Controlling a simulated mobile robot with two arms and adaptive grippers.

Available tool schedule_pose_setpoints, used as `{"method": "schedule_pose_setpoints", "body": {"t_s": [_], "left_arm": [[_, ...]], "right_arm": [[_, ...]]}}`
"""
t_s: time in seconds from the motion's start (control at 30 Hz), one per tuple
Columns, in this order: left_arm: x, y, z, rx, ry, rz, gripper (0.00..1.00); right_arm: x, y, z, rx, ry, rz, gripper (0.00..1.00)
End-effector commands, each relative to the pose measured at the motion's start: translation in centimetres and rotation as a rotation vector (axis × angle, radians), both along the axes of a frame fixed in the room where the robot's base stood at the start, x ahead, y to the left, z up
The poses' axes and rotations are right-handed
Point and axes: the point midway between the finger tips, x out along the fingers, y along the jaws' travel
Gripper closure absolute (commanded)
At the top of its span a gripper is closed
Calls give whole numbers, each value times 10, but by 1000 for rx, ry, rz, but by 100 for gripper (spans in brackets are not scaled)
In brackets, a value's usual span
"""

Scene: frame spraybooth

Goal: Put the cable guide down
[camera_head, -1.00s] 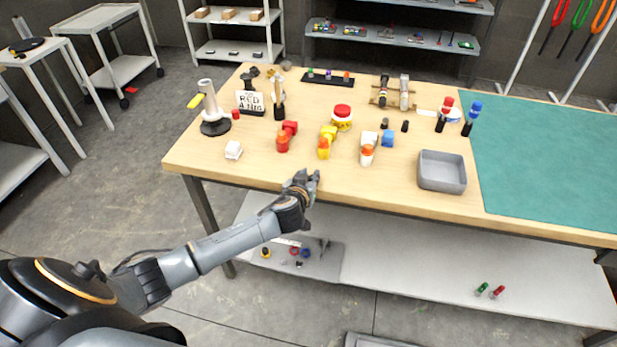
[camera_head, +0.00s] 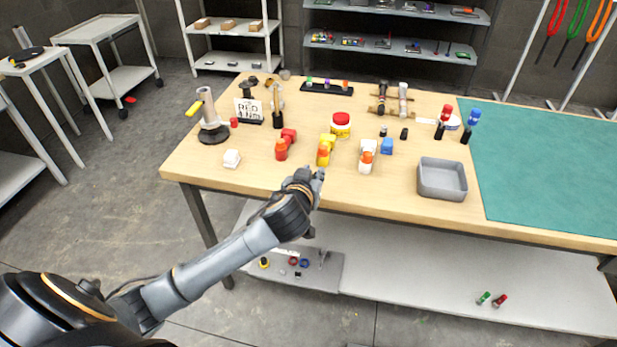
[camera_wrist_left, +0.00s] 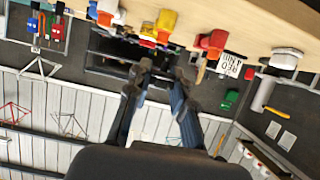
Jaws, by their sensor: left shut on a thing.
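My left gripper (camera_head: 312,176) is shut just over the front edge of the wooden workbench (camera_head: 215,173), in front of the yellow spray bottle. In the left wrist view the two dark fingers (camera_wrist_left: 160,78) reach up from the bottom. The cable guide is held between them, but it is too small and dark to make out. The right gripper is not in view.
Red, yellow and white spray bottles (camera_head: 282,147) (camera_head: 325,150) (camera_head: 367,156) stand near the front of the bench. A grey bin (camera_head: 441,179) and a green mat (camera_head: 545,170) lie to the right. A white block (camera_head: 231,159) sits at left.

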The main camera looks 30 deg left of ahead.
Motion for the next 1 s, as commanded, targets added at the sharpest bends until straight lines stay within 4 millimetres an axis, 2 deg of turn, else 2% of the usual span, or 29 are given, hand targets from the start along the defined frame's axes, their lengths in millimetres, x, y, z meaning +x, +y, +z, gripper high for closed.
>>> {"method": "schedule_pose_setpoints", "body": {"t_s": [0.1, 0.4, 0.7, 0.83, 1.0], "left_arm": [[-23, -19, 7, -7, 2, -2, 93], [-58, -43, 27, -1, 3, -11, 93], [-114, -73, 45, 2, 4, -201, 93], [-126, -82, 50, -5, 2, -249, 93], [-126, -86, 52, -15, -2, -257, 93]], "right_arm": [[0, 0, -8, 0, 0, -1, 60], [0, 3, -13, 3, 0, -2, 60], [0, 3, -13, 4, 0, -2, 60], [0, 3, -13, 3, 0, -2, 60], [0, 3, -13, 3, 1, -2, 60]]}}
